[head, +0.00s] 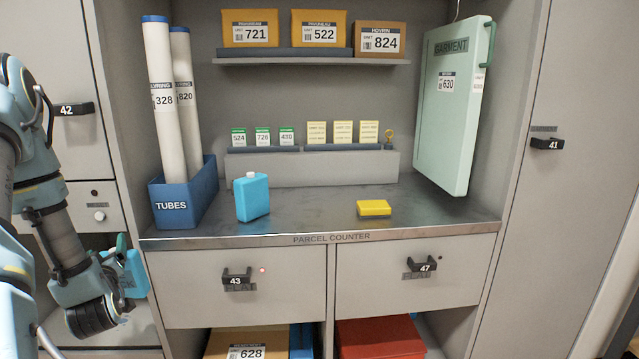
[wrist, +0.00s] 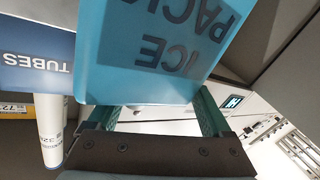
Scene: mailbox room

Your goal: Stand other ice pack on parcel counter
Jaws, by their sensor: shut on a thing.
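One light-blue ice pack (head: 252,197) with a white cap stands upright on the parcel counter (head: 310,215), just right of the blue tubes bin. My gripper (head: 118,258) is at the left of the head view, lower than the counter top and left of it. It is shut on the other ice pack (head: 135,272), partly hidden by my arm. In the wrist view this held ice pack (wrist: 150,50) fills the upper middle, its "ICE PACK" lettering upside down, between the green fingers of my gripper (wrist: 148,108).
A blue TUBES bin (head: 188,207) with two long tubes stands at the counter's left end. A yellow block (head: 374,208) lies right of centre. A garment case (head: 455,105) hangs at the right. The counter's middle, between ice pack and yellow block, is clear.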

